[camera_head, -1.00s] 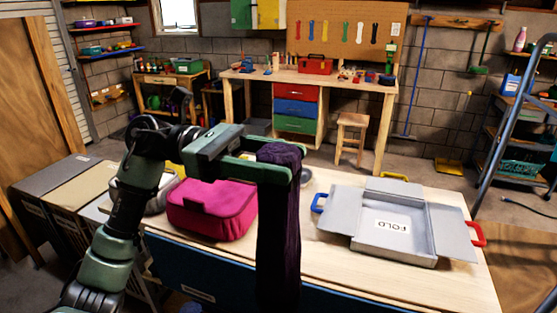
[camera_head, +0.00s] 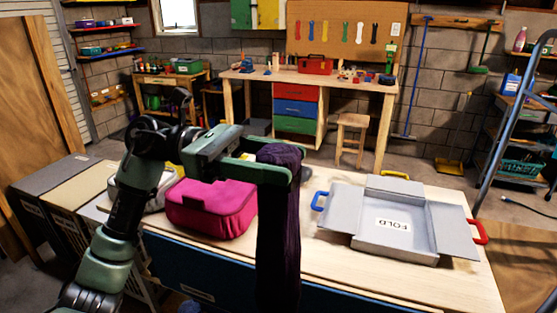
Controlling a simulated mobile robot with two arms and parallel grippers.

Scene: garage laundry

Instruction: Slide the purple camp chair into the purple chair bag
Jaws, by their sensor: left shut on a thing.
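My left gripper (camera_head: 284,164) is shut on a long dark purple thing (camera_head: 287,235). It looks like fabric, bunched at the top, and hangs upright in front of the table's near edge. Its lower end runs out of the bottom of the picture. I cannot tell whether it is the camp chair or the chair bag. No second long purple thing shows. My right gripper is not in view.
A wooden-topped table (camera_head: 335,262) lies in front. It holds a pink zipped case (camera_head: 212,208) just left of the purple thing and an open grey folding box (camera_head: 395,238) to the right. A stool (camera_head: 351,138) and workbench (camera_head: 345,80) stand behind.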

